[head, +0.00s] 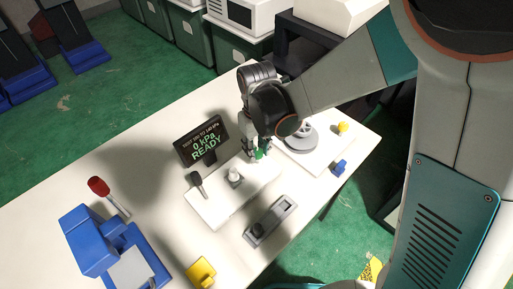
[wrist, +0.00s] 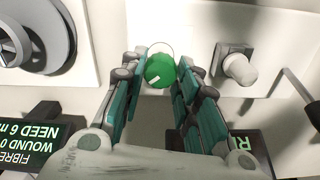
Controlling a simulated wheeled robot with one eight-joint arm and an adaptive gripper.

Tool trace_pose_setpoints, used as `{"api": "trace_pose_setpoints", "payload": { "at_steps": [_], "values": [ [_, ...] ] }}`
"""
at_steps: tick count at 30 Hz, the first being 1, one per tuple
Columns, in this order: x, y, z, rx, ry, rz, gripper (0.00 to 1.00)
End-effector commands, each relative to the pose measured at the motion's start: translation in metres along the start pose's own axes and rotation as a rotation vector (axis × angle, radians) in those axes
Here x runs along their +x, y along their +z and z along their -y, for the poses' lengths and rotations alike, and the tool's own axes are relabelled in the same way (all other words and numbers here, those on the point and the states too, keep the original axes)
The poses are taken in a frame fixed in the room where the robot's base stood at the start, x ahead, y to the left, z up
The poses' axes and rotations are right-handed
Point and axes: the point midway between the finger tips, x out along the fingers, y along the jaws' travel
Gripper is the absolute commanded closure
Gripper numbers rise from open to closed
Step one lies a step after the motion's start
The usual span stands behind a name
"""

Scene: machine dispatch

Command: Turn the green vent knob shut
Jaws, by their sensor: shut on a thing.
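The green vent knob (wrist: 160,71) is round with a short white mark on its face. It sits at the edge of a white panel (wrist: 205,25), between my fingers in the wrist view. My gripper (wrist: 161,62) is shut on it, one finger on each side. In the head view my gripper (head: 258,152) points down at the table, and only a bit of the green knob (head: 259,155) shows below it. A black display (head: 203,142) beside it reads "0 kPa READY".
The white panel also carries a pale fitting (head: 234,175) and a black lever (head: 197,182). A grey round reel (head: 303,138) stands right of my gripper. A grey switch box (head: 270,222), a blue machine (head: 88,240) and small yellow and blue blocks stand about the table.

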Motion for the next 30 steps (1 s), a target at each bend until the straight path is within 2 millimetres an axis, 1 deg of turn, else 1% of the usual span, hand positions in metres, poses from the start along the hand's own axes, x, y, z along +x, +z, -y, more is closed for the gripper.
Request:
{"api": "trace_pose_setpoints", "payload": {
  "at_steps": [9, 15, 21, 30],
  "values": [
    [0.0003, 0.0001, -0.0010, 0.296, 0.000, 0.000, 0.95],
    [0.0002, 0.0002, -0.0013, 0.464, 0.000, 0.000, 0.95],
    [0.0001, 0.0004, -0.0016, 0.592, 0.000, 0.000, 0.95],
    [0.0000, 0.0006, -0.0017, 0.693, 0.000, 0.000, 0.95]
  ]
}}
